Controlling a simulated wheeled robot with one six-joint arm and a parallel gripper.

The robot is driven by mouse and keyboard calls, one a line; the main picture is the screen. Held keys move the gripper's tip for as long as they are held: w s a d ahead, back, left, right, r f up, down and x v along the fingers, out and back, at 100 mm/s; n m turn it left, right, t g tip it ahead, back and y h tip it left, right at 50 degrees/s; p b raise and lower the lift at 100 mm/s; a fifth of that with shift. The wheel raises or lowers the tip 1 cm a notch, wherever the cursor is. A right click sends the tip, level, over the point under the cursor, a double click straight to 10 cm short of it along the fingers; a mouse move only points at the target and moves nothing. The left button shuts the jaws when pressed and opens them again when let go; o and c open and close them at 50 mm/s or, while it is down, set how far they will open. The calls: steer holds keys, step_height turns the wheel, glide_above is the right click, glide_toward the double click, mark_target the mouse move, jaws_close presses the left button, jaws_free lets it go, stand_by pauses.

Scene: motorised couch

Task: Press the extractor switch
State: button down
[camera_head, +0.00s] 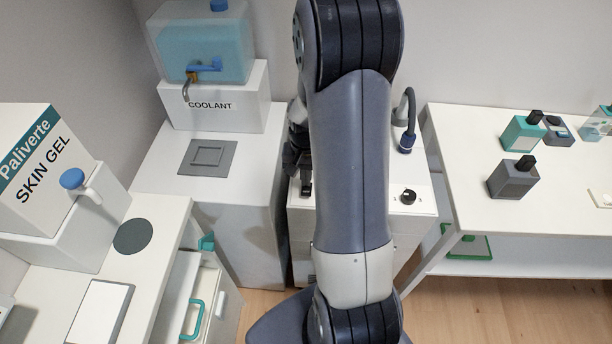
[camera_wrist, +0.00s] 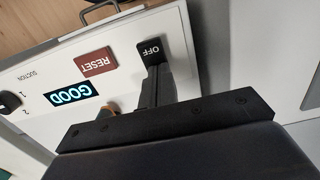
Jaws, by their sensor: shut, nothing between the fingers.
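A black switch marked OFF (camera_wrist: 152,49) is on the white panel (camera_wrist: 45,74) in the wrist view; I take it to be the extractor switch. My gripper (camera_wrist: 153,80) is shut and empty, its dark fingers close in front of the switch and overlapping its near side. I cannot tell whether they touch. In the head view my gripper (camera_head: 305,172) points down over the left part of the white unit (camera_head: 421,229), partly hidden by my arm. The switch cannot be made out clearly there.
The coolant stand (camera_head: 229,112) is left; a table (camera_head: 450,180) with bottles is right.

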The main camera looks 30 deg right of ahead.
mark_target(307, 190)
steer(key=shift+s+a+r, duration=0.2)
steer(key=shift+s+a, duration=0.25)
steer(key=shift+s, duration=0.25)
steer(key=shift+w+r+p, duration=0.1)
steer(key=shift+r+p, duration=0.55)
step_height(307, 190, up, 13)
steer(key=p, duration=0.1)
steer(key=shift+f+p, duration=0.15)
steer(key=shift+p, duration=0.2)
steer(key=shift+d+f+b, duration=0.1)
steer(key=shift+f+b, duration=0.1)
steer(key=shift+b, duration=0.25)
steer(key=shift+s+r+b, duration=0.15)
steer(key=shift+s+b, duration=0.15)
steer(key=shift+b, duration=0.7)
